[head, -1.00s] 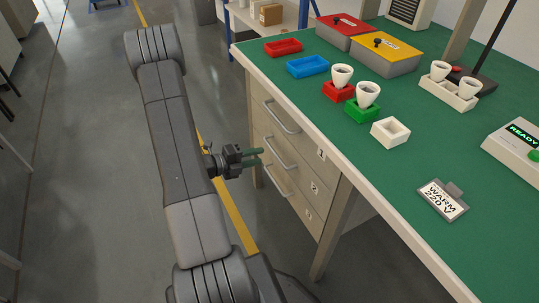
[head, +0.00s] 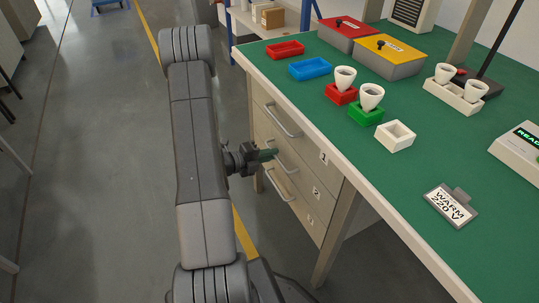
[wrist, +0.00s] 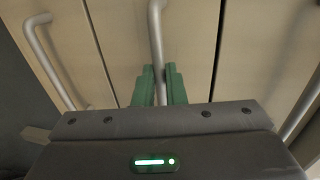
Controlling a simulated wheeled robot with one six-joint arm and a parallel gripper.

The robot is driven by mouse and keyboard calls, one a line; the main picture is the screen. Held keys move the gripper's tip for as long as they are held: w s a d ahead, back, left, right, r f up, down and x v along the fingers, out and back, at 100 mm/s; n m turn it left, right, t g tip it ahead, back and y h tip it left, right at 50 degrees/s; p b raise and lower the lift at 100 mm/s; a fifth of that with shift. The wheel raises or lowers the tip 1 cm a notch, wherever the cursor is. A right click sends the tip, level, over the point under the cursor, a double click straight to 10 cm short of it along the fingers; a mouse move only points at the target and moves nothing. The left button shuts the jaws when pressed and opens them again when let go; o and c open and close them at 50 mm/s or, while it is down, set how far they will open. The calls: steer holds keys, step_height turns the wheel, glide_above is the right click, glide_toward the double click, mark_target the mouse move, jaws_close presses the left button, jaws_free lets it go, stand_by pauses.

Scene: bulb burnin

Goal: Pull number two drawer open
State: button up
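The number two drawer (head: 299,178) is the middle one of three pale drawers under the green bench, and its face looks level with the others. Its grey bar handle (head: 287,162) also shows in the wrist view (wrist: 155,35), running between my green fingers. My gripper (head: 268,154) is at this handle, with one finger on each side (wrist: 160,87). The gap is about as narrow as the bar, so the fingers look shut on it. The exact contact is partly hidden by the gripper body.
The number one handle (head: 278,122) is above and the number three handle (head: 277,187) below, both close by. The bench edge (head: 290,112) overhangs the drawers, and a bench leg (head: 336,232) stands at right. Grey floor (head: 100,180) left of my arm is clear.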

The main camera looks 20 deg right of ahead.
steer(key=shift+a, duration=0.15)
jaws_close()
steer(key=f+p+v, duration=0.3)
steer(key=v, duration=1.2)
steer(key=a+f+p+v, duration=0.1)
steer(key=f+p+v, duration=0.2)
steer(key=v, duration=1.3)
steer(key=shift+a+p, duration=0.25)
steer(key=shift+p, duration=0.55)
steer(key=shift+f, duration=0.15)
steer(key=o, duration=0.7)
jaws_free()
steer(key=shift+w, duration=0.1)
steer(key=p+v, duration=0.1)
steer(key=v, duration=1.2)
steer(key=shift+a, duration=0.4)
